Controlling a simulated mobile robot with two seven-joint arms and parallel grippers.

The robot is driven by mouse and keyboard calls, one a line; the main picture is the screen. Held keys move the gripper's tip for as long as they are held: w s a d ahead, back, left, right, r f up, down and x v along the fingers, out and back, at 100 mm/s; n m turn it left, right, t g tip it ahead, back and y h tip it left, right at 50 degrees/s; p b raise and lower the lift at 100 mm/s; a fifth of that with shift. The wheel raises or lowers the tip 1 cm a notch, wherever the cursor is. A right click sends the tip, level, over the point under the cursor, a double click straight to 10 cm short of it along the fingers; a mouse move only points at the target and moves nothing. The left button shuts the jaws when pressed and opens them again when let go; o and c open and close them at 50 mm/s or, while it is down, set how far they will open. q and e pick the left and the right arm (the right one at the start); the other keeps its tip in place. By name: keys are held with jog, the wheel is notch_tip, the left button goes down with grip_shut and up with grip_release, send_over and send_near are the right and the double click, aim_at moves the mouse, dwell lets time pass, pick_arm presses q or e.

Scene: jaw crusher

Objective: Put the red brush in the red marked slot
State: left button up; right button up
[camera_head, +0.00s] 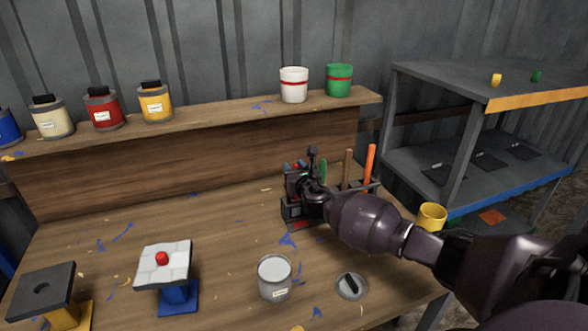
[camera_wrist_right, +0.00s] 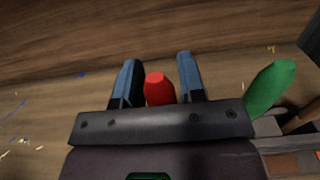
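The red brush shows as a red handle (camera_wrist_right: 158,88) between the fingers of my right gripper (camera_wrist_right: 159,70) in the right wrist view. The fingers are apart, with a small gap beside the handle on each side. In the head view my right gripper (camera_head: 300,180) is over the left end of the brush holder (camera_head: 291,209). That end carries a red mark (camera_head: 302,225) low on its front. A bit of red (camera_head: 296,166) shows by the fingers. The brush's lower part is hidden, so I cannot tell how deep it sits. My left gripper is not in view.
A green handle (camera_wrist_right: 270,88), a brown handle (camera_head: 347,168) and an orange handle (camera_head: 370,163) stand in the holder, right of my gripper. A grey can (camera_head: 274,279), a lid (camera_head: 351,287) and a yellow cup (camera_head: 431,216) are nearer. A shelf with pots runs behind.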

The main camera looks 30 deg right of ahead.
jog(key=shift+o, duration=0.9)
jog(key=shift+r, duration=0.25)
jog(key=p+v, duration=0.1)
jog(key=v, duration=1.1)
jog(key=shift+p, duration=0.4)
